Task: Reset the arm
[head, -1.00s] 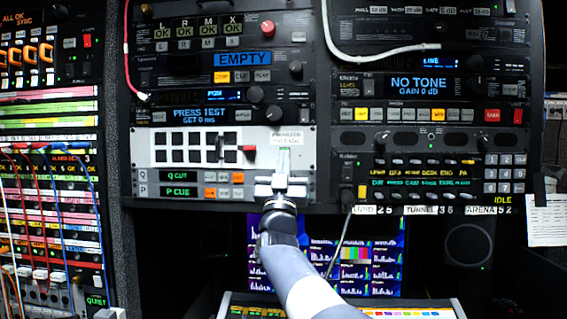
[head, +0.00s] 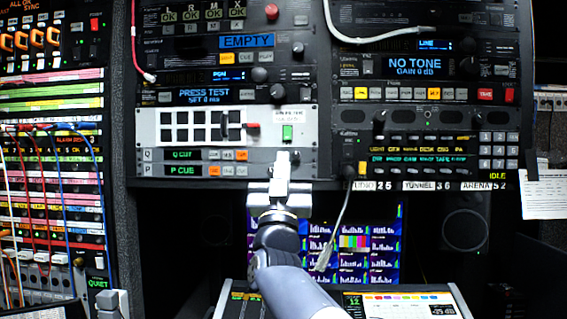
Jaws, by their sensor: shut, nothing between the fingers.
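My gripper (head: 283,160) is in the head view, its fingers shut and empty. The fingertips point up and away, in front of the right end of the Q CUT and P CUE panel (head: 190,170). I cannot tell whether they touch the panel. My arm comes up from the bottom centre. A lit green switch (head: 288,133) shows just above the fingertips, on the white-plated panel with a grid of black squares (head: 202,126).
A grey cable (head: 340,215) hangs right of my arm. Meter screens (head: 380,235) sit behind, above a slanted console (head: 445,300). A patch bay (head: 60,180) with coloured cables stands left. A paper sheet (head: 544,190) hangs at the right.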

